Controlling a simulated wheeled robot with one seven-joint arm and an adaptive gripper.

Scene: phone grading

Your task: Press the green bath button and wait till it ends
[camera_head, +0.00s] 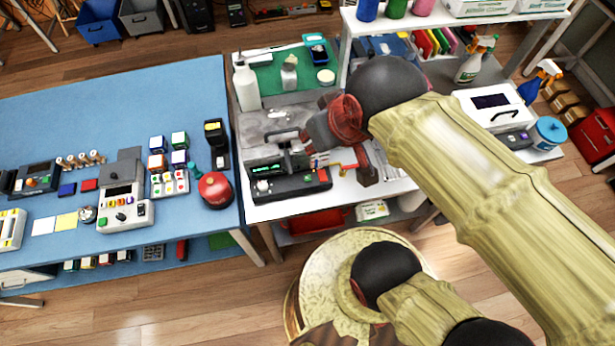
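A small bench device with a lit green display (266,169) stands at the front left of the white table. Its dark front panel carries a white knob (262,186) and, toward the right end, a small green button (308,178). I cannot tell for certain that this device is the bath. My arm reaches in from the right over the white table. My gripper (297,142) is past the red wrist, above the back of this device and apart from the green button in the picture. Its fingers are small and partly hidden, so their opening is unclear.
A blue table (120,90) on the left holds a control box (125,205), a red round container (214,189) and several small boxes. A white bottle (246,85) stands behind the device. A white case with a dark window (490,102) and spray bottles are at right.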

